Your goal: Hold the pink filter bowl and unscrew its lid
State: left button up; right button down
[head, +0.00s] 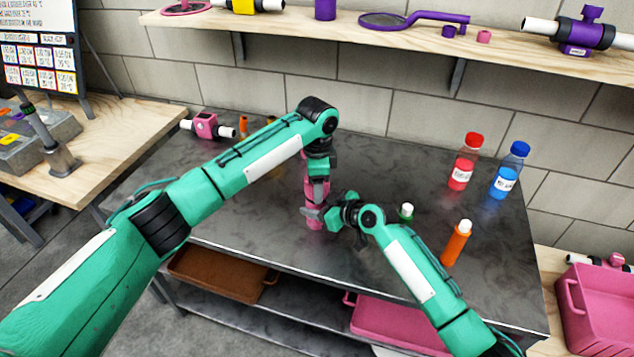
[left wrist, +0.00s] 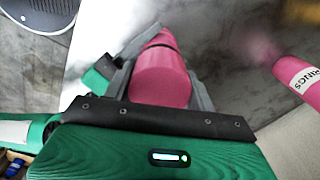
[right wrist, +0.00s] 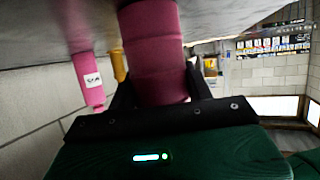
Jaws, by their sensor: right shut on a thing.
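The pink filter bowl (head: 314,222) stands upright on the dark worktop, partly hidden by my grippers. My right gripper (head: 327,213) is shut on its lower body from the right side. The right wrist view shows the pink bowl (right wrist: 152,50) between the fingers. My left gripper (head: 317,168) points down from above at the bowl's top. In the left wrist view the round pink lid (left wrist: 162,76) sits between the fingers, which lie close along both sides. Whether they press on it is unclear.
A pink filter housing (head: 206,126) lies at the back left. A wooden shelf (head: 400,45) runs above. The front middle worktop is clear.

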pick_arm(q)
jog(key=c, duration=0.3)
jog(key=o, duration=0.9)
notch_tip(320, 180, up, 8)
jog(key=shift+f, duration=0.1)
jog(key=shift+c, duration=0.4)
jog(key=shift+f, duration=3.9)
